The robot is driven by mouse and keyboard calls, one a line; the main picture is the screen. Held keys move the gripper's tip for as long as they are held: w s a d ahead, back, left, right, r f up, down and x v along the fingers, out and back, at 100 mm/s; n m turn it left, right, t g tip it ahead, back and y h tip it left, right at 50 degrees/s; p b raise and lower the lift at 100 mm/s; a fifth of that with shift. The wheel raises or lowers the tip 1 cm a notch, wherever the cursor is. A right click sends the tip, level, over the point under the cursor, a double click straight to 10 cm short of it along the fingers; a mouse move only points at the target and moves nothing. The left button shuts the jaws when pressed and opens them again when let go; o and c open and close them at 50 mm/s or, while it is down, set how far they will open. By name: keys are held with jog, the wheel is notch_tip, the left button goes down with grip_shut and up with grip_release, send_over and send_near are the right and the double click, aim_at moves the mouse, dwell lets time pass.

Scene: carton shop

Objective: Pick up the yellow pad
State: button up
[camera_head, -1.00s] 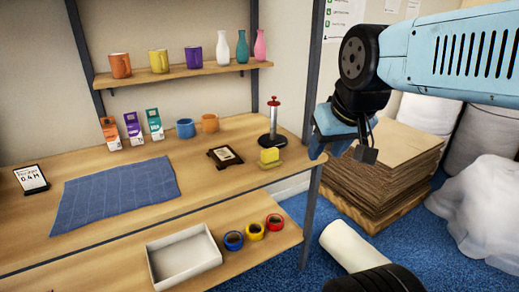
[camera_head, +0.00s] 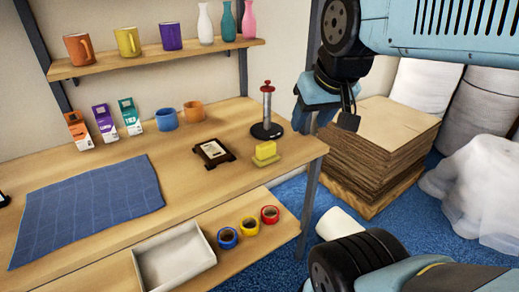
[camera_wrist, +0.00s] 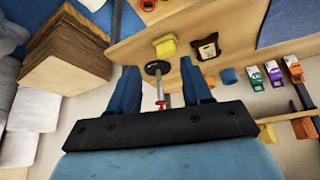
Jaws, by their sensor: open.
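A stamp stand with a red top (camera_head: 267,112) stands just behind the pad. A dark framed card (camera_head: 214,152) lies to its left. A blue cloth (camera_head: 88,208) covers the table's left. Tape rolls (camera_head: 250,225) and a white tray (camera_head: 205,246) sit on the lower shelf. Stacked cardboard (camera_head: 375,160) stands at right.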

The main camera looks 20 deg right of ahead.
jog(key=shift+o, duration=0.7)
jog(key=shift+w, duration=0.25)
jog(key=o, duration=0.8)
jog(key=w, duration=0.4)
jog(key=w+f+n+g, duration=0.1)
jog(key=w, duration=0.3)
jog(key=w+g, duration=0.1)
jog(key=w, duration=0.3)
jog(key=shift+d+f+n, duration=0.1)
jog(key=shift+f+n, duration=0.2)
jog(key=n+g, duration=0.2)
jog(key=g, duration=0.2)
send_over(266, 144)
notch_tip(266, 144, down, 12)
jog(key=f, duration=0.8)
jog(key=shift+d, duration=0.4)
jog(key=f, duration=0.3)
jog(key=shift+a+f, duration=0.35)
jog(key=shift+f, duration=0.7)
